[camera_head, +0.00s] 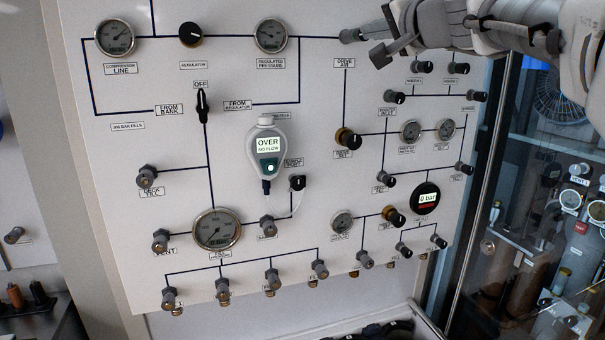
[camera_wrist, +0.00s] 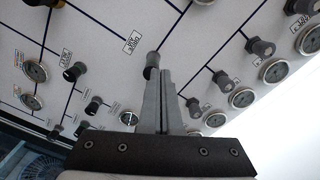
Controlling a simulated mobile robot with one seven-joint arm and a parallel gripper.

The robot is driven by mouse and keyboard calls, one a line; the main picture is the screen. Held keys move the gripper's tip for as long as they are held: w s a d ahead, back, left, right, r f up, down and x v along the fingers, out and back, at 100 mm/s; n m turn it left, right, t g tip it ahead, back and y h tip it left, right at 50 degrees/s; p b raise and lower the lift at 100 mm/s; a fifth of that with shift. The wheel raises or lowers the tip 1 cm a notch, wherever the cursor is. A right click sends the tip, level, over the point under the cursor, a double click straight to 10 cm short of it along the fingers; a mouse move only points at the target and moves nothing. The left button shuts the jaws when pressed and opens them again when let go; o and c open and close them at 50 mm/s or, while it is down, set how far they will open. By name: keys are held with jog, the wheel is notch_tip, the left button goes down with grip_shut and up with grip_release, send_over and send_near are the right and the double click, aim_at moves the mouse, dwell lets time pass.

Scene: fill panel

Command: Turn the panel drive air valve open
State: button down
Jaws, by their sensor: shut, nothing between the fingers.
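The drive air valve (camera_head: 348,36) is a small dark grey knob at the top of the panel, above its "DRIVE AIR" label (camera_head: 344,63). My gripper (camera_head: 374,57) comes in from the upper right, with its fingertips just right of and slightly below the knob. In the wrist view the fingers (camera_wrist: 161,76) are together with nothing between them. The knob (camera_wrist: 151,64) shows just beyond and left of the fingertips there, partly covered by one finger. I cannot tell whether they touch. The knob's handle direction is unclear.
The white panel (camera_head: 320,110) carries many knobs and gauges. The regulated pressure gauge (camera_head: 271,36) is left of the valve. The black regulator knob (camera_head: 190,34) is further left. A handheld meter (camera_head: 267,150) hangs mid-panel. A glass door edge (camera_head: 470,200) stands at the right.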

jog(key=shift+p+x, duration=0.65)
jog(key=shift+x, duration=2.35)
jog(key=shift+d, duration=0.45)
jog(key=shift+w+d+f+b, duration=0.2)
jog(key=shift+f+b, duration=0.3)
jog(key=shift+b, duration=0.6)
jog(key=shift+d+f+b, duration=0.2)
jog(key=shift+f+b, duration=0.05)
jog(key=shift+b, duration=0.5)
jog(key=shift+d, duration=0.2)
jog(key=shift+b, duration=0.3)
jog(key=b, duration=0.4)
send_near(356, 34)
jog(key=shift+f, duration=1.2)
jog(key=shift+w+a, duration=0.2)
jog(key=shift+w, duration=0.15)
